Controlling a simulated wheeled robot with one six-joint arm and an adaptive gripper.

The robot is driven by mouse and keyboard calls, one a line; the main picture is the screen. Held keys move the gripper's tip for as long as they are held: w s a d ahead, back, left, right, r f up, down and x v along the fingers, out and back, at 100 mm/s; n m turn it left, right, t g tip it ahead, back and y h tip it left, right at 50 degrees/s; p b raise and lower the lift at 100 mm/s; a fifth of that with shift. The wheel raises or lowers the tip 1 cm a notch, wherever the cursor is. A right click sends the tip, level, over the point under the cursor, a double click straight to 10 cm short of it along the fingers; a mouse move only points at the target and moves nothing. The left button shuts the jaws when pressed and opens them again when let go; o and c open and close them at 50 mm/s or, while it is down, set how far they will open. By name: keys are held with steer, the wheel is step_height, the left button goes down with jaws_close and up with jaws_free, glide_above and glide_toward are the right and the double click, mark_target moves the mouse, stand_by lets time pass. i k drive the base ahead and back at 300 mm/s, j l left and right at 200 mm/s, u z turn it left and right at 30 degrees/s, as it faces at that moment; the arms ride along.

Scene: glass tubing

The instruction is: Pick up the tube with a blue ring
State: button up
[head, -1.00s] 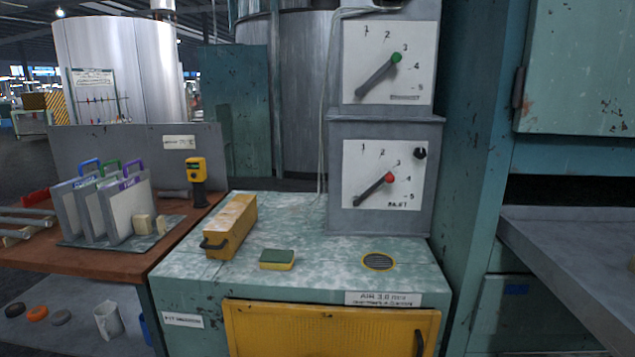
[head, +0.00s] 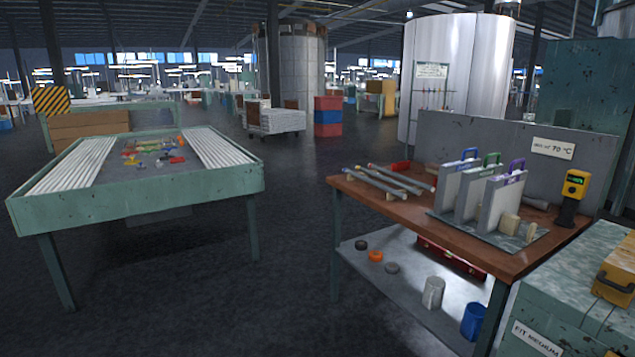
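Several pale grey tubes (head: 397,181) lie side by side on the left end of the brown workbench (head: 470,240). Long whitish tubes (head: 222,148) also lie in rows along both sides of the green table (head: 140,198) at the left. No blue ring shows on them. My gripper is not in view.
Upright panels with blue, green and purple handles (head: 490,195) stand on the workbench beside a yellow handheld device (head: 573,186). Rings, a grey mug (head: 433,292) and a blue cup (head: 473,321) are on its lower shelf. Dark floor (head: 290,280) lies clear between the tables.

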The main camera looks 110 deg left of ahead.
mark_target(382, 187)
steer(key=u, duration=2.4)
steer(key=i+j+u, duration=0.65)
steer(key=i, duration=0.4)
steer(key=i+j+z, duration=0.1)
steer(key=i, duration=0.4)
steer(key=i+j, duration=0.3)
steer(key=i, duration=0.2)
steer(key=i+j+z, duration=0.15)
steer(key=i, duration=0.35)
steer(key=i+j, duration=0.3)
steer(key=i, duration=0.15)
steer(key=z, duration=0.05)
